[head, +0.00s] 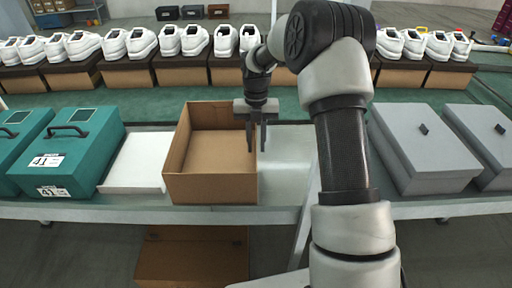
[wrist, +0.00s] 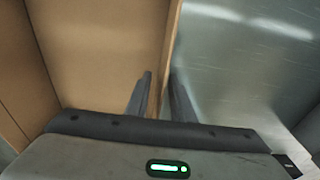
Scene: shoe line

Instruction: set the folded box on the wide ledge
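The folded box (head: 210,187) is an open-topped brown cardboard box standing upright on the front light-grey counter (head: 287,165). My gripper (head: 257,143) is at its right wall, pointing down. In the wrist view, the wall's top edge (wrist: 168,55) runs between the two fingers (wrist: 162,85). One finger is inside the box and the other outside, and a gap shows beside the wall, so the gripper looks open. The box interior (wrist: 95,50) looks empty. I cannot tell which surface is the wide ledge.
Left of the box lie a white flat tray (head: 136,160) and teal boxes (head: 75,150) with handles. Grey lidded boxes (head: 420,150) stand at the right. Behind, a row of white shoes (head: 130,43) sits on brown boxes. The counter just right of the box is clear.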

